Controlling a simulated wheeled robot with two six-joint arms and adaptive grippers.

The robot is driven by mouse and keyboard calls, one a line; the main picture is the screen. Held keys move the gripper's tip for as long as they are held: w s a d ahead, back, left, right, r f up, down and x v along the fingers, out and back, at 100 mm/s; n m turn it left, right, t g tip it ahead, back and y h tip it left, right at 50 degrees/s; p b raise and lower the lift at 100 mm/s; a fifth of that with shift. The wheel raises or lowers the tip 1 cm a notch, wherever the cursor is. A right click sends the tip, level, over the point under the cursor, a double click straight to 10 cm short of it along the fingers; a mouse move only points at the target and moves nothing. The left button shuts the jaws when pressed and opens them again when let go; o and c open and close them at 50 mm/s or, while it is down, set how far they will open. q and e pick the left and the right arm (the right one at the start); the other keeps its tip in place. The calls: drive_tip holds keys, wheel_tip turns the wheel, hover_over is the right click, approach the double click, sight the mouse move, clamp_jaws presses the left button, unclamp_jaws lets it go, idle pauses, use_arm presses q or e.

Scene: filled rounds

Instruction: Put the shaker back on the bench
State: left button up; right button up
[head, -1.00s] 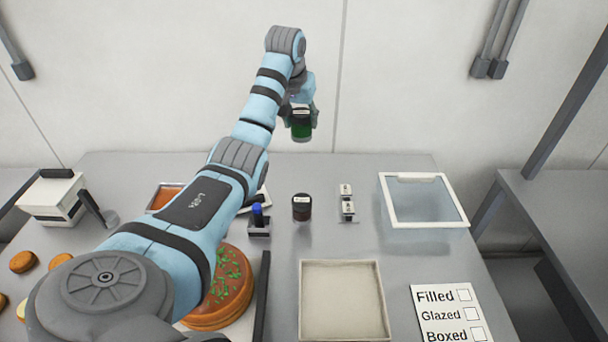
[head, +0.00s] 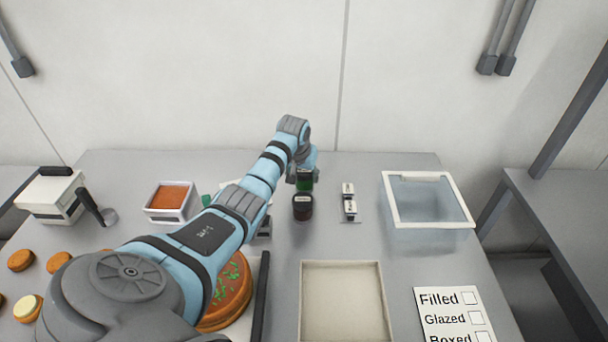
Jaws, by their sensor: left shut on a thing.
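My right gripper does not show.
A large round with green bits (head: 232,290) lies under my left arm. A tub of orange filling (head: 172,198) stands left. Small labelled holders (head: 349,205) and a clear white-rimmed bin (head: 430,200) stand right. A beige tray (head: 342,300) and checklist card (head: 452,312) are in front.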

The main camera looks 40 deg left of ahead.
use_arm(q)
drive_tip(key=o, duration=1.2)
drive_tip(key=shift+s, duration=0.1)
drive_tip(key=shift+r, duration=0.35)
drive_tip(key=p+v, duration=0.2)
drive_tip(key=v, duration=0.9)
drive_tip(key=shift+s+d+r, duration=0.15)
drive_tip(key=shift+s+r, duration=0.05)
drive_tip(key=shift+r, duration=0.05)
